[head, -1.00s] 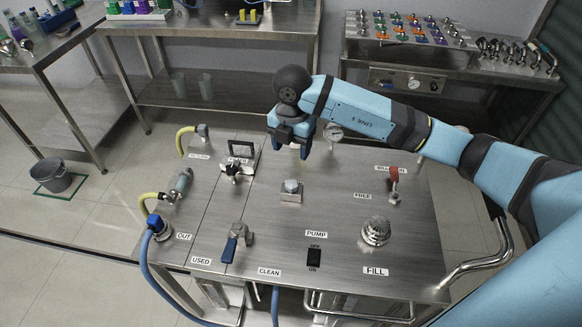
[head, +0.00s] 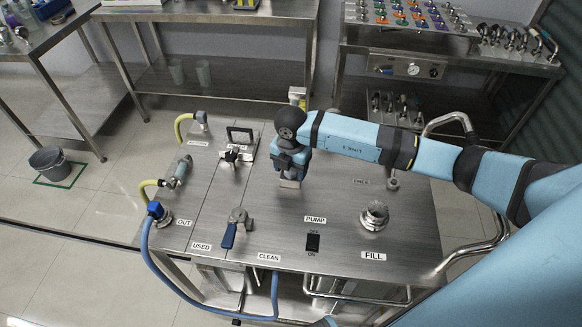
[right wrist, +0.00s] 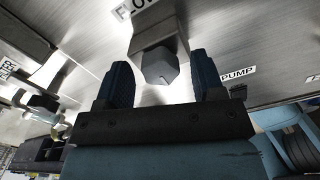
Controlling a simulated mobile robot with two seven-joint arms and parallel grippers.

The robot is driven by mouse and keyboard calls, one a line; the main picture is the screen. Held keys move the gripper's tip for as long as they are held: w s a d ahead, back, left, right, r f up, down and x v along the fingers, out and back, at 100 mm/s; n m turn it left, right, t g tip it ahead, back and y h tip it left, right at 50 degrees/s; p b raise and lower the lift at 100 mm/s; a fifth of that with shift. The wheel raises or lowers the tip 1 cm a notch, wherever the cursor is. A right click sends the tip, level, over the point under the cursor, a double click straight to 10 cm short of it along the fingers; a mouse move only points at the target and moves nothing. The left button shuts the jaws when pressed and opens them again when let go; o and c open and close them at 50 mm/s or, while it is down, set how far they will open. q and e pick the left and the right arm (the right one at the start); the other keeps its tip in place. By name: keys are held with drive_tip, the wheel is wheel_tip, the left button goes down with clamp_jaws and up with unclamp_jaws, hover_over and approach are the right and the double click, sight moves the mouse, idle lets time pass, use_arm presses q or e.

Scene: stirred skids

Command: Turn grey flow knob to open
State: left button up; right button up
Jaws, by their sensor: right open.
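The grey flow knob (right wrist: 158,66) shows in the right wrist view as a faceted grey block on a square grey base, under a partly cut-off label. It sits between and just beyond the two dark blue fingertips of my right gripper (right wrist: 164,84), which is open. In the head view my right gripper (head: 291,165) points down right over the knob's spot and hides the knob; part of its base (head: 290,184) shows below. I cannot tell whether the fingers touch the knob. My left gripper is not in view.
The steel skid top (head: 330,260) also carries a blue-handled valve (head: 230,233), a black-handled valve (head: 232,155), a FILL fitting (head: 374,216) and a PUMP switch (head: 313,242). A blue hose (head: 147,250) hangs at the left. My right arm covers the back right.

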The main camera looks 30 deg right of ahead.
drive_tip(key=shift+f, duration=0.1)
drive_tip(key=c, duration=0.9)
